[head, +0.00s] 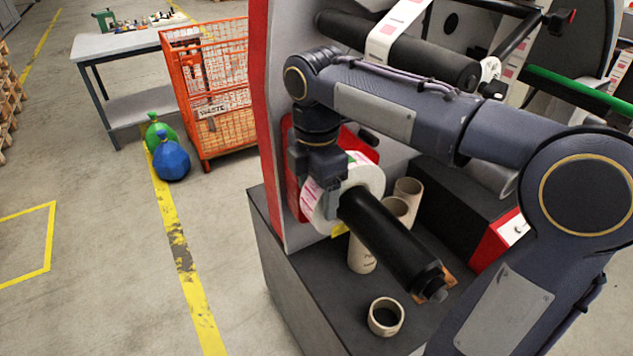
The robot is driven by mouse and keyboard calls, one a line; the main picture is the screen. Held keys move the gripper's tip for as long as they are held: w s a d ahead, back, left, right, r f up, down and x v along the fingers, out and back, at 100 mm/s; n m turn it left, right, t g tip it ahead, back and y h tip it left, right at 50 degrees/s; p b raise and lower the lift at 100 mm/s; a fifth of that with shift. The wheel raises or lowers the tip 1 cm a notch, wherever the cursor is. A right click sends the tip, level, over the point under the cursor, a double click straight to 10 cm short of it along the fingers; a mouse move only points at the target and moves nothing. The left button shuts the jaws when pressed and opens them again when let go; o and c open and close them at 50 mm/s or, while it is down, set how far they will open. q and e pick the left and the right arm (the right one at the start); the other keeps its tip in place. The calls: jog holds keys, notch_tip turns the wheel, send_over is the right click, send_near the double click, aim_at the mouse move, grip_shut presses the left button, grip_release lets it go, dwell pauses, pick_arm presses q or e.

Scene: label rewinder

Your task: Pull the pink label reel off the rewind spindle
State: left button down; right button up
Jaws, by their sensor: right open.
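The pink label reel (368,178), a white roll with pink print on its edge, sits at the inner end of the black rewind spindle (390,240), close to the machine's face. The spindle points toward the lower right, and its outer length is bare. My right gripper (328,186) comes down from above at the reel's upper left side, with its fingers over the rim. It is open; whether the fingers touch the reel cannot be told. The gripper hides part of the reel. My left gripper is not in view.
Cardboard cores (362,254) stand on the dark machine base below and behind the spindle; another short core (386,316) stands near its free end. An orange mesh cart (212,95), a table (125,44), and green and blue bags (171,161) are further left.

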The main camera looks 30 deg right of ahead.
jog(key=shift+r, duration=0.1)
grip_shut()
dwell(0.3)
jog(key=shift+s, duration=0.1)
